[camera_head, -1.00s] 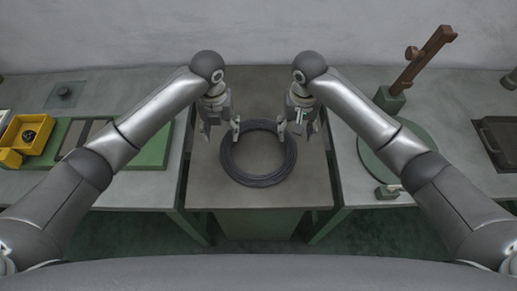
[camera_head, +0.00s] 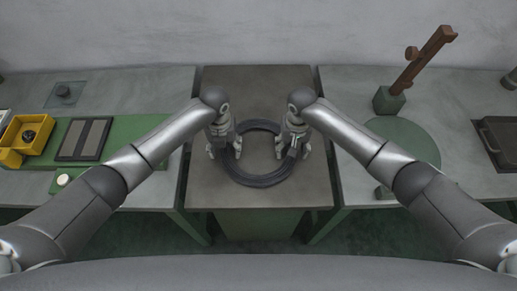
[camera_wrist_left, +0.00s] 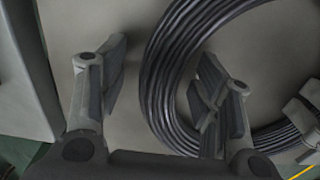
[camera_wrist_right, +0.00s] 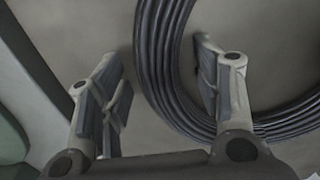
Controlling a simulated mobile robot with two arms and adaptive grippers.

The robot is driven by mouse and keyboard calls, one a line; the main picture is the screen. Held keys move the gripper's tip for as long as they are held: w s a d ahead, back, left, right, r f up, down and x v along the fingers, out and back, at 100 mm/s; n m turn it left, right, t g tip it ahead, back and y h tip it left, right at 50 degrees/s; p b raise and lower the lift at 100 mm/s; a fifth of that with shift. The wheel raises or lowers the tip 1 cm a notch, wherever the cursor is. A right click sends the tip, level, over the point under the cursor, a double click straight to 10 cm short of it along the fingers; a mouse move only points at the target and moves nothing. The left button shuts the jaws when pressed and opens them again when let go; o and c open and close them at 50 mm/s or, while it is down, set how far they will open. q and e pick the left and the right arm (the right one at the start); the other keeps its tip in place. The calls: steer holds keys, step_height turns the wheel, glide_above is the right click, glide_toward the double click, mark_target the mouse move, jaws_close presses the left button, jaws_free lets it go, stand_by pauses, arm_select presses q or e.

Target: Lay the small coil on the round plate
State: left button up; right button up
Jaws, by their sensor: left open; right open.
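The small coil, a dark ring of wire (camera_head: 257,181), lies flat on the middle table. My left gripper (camera_head: 224,152) is open and low at its left side, and my right gripper (camera_head: 292,152) is open and low at its right side. In the left wrist view the coil's strands (camera_wrist_left: 158,75) run between the two spread fingers. In the right wrist view the strands (camera_wrist_right: 160,55) also pass between the fingers, one inside the ring and one outside. The round plate (camera_head: 410,135), a flat green disc, lies on the right table, partly hidden by my right arm.
A green block with a brown slanted post (camera_head: 390,100) stands at the plate's back edge. A dark tray (camera_head: 499,142) lies farther right. A yellow bin (camera_head: 33,123) and a green board (camera_head: 130,126) are on the left table. Narrow gaps separate the three tables.

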arm_select(q)
jaws_close()
arm_select(e)
jaws_close()
arm_select(q)
steer(key=shift+w+r, duration=0.15)
steer(key=shift+r, duration=0.15)
arm_select(e)
steer(key=shift+w+r, duration=0.15)
steer(key=shift+r, duration=0.15)
